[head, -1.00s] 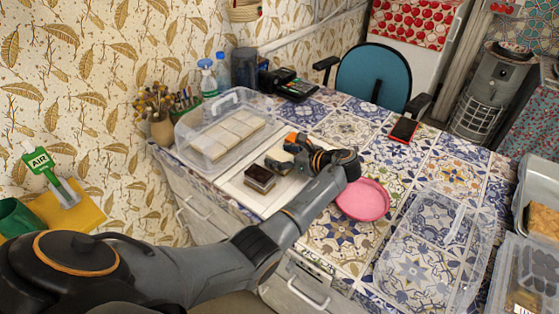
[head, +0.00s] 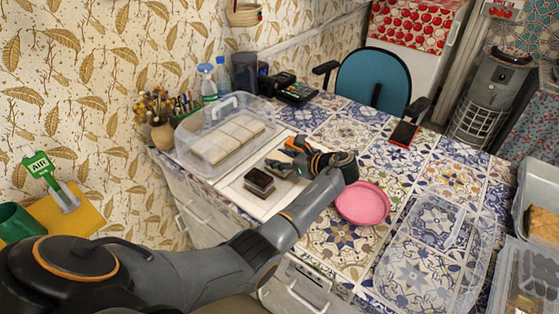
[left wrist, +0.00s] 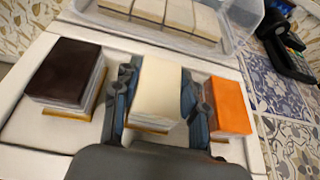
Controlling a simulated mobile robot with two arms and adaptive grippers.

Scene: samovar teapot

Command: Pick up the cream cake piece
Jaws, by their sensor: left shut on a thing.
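The cream cake piece (left wrist: 158,92) sits in the left wrist view between the two fingers of my left gripper (left wrist: 152,105), which is shut on its sides. In the head view my left gripper (head: 292,163) is over the white tray (head: 238,192), and it largely hides the cream piece. A dark chocolate cake piece (left wrist: 68,75) stands to the left of the cream one; it also shows in the head view (head: 259,181). An orange cake piece (left wrist: 230,105) stands close to the right, beside the right finger. I cannot tell whether the cream piece touches the tray.
A clear lidded box (head: 185,150) with several pale cake pieces stands behind the tray. A pink round dish (head: 362,203) lies right of my gripper. An empty-looking clear container (head: 435,250) is at the front right. Tiled table (head: 335,240) between them is bare.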

